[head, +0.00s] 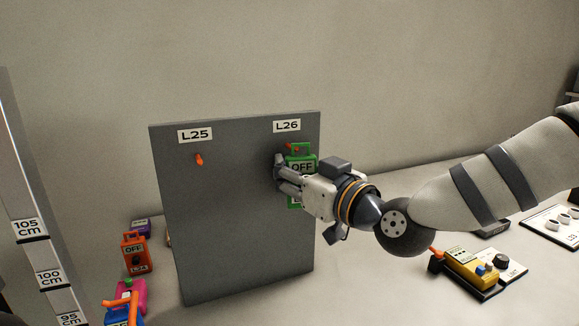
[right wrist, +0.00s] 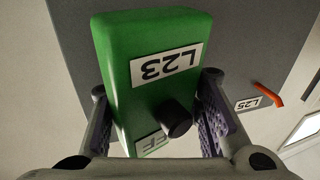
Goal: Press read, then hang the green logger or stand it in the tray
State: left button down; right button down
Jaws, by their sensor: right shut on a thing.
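The green logger (head: 302,163) is upright in front of the grey panel (head: 235,220), under the label L26 (head: 287,126). Its small window reads OFF. Its loop handle is at the orange peg (head: 291,147) below that label; I cannot tell whether the peg bears its weight. My right gripper (head: 284,172) is shut on the logger's sides. In the right wrist view the green logger (right wrist: 118,70) sits between the finger pads (right wrist: 160,122), with label L23 upside down and a black knob facing the camera. My left gripper is not in view.
A bare orange peg (head: 199,160) is under label L25 (head: 195,135). An orange logger (head: 136,253) and pink and blue ones stand left of the panel. A yellow device (head: 470,268) lies on a black base at lower right. A height scale (head: 45,250) stands far left.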

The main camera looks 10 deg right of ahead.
jog(key=c, duration=0.9)
grip_release()
jog(key=shift+w+d+f, duration=0.1)
jog(key=shift+w+d, duration=0.15)
jog(key=shift+d, duration=0.05)
jog(key=shift+s, duration=0.1)
jog(key=v, duration=1.2)
jog(key=shift+s, duration=0.1)
